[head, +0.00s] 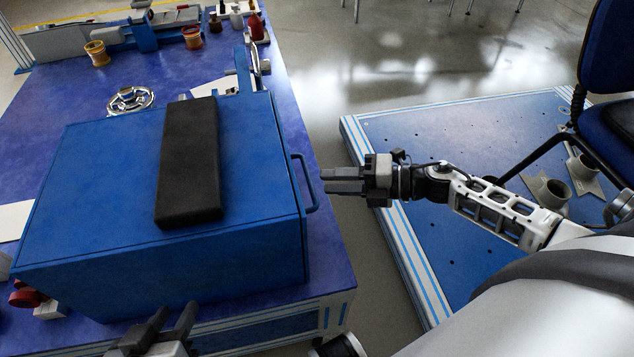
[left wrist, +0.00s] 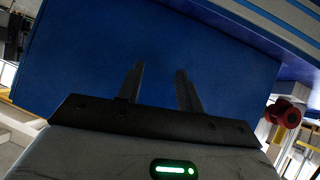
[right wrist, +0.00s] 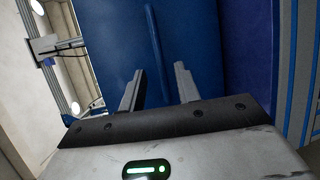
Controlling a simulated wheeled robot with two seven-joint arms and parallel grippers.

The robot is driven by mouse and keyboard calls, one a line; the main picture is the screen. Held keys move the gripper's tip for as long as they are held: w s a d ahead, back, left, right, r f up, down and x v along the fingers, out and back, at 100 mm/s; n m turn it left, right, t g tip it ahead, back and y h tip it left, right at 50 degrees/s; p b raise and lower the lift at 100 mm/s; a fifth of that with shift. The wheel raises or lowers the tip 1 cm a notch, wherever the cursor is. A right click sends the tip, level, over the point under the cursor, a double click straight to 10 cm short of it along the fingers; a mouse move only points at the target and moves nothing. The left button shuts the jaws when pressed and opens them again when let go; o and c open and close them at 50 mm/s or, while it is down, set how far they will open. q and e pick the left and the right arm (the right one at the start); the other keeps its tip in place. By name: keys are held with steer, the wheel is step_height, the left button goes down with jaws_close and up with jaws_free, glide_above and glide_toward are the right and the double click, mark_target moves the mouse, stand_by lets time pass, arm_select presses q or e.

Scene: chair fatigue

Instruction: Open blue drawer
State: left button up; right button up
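A blue drawer box (head: 90,190) stands on the blue table, with a bar handle (head: 306,184) on its right side. My right gripper (head: 324,181) is beside the handle, fingers pointing at it and apart from each other. In the right wrist view the handle bar (right wrist: 156,50) runs ahead of the open fingers (right wrist: 158,88), with nothing between them. My left gripper (head: 172,322) is low in front of the box's near side, its fingers apart. In the left wrist view the open fingers (left wrist: 160,82) face a plain blue panel (left wrist: 150,40). The drawer looks shut.
A long black block (head: 188,165) lies on top of the box. A metal handwheel (head: 131,100), spools (head: 97,53) and bottles are behind it on the table (head: 60,110). A blue platform (head: 440,150) with a chair (head: 608,120) stands to the right, past a strip of floor.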

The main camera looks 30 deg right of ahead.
arm_select(q)
steer(key=shift+d+r, duration=0.1)
steer(key=shift+r, duration=0.15)
arm_select(e)
steer(key=shift+x, duration=2)
jaws_close()
arm_select(q)
steer(key=shift+f, duration=0.1)
arm_select(e)
steer(key=shift+d+f, duration=0.1)
